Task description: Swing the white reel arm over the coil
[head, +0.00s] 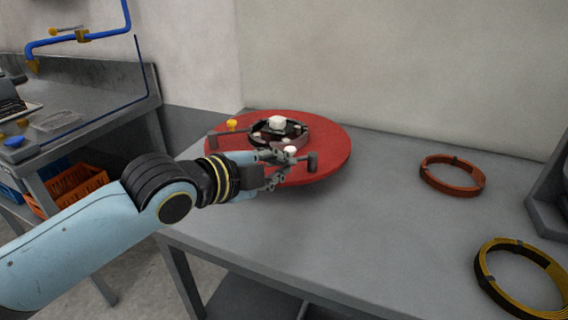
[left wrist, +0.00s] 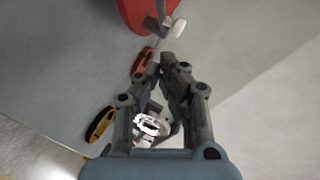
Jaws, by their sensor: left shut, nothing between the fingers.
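A red round reel plate (head: 335,150) lies on the grey table, with a dark ring-shaped hub (head: 291,129) and a white centre cap (head: 277,122) on it. A white knob (head: 291,150), which seems to belong to the white reel arm, shows at the plate's near side. It also shows in the left wrist view (left wrist: 179,28), beside a grey bar. My left gripper (head: 284,168) is shut and empty at the plate's near edge, close to this knob; I cannot tell whether they touch. The gripper partly hides the reel's near side. My right gripper is not in view.
An orange coil (head: 453,189) and a yellow-black coil (head: 489,279) lie on the table (head: 380,240) to the right. A yellow knob (head: 232,124) stands at the plate's left. The table between plate and coils is clear. A wall (head: 400,70) stands behind.

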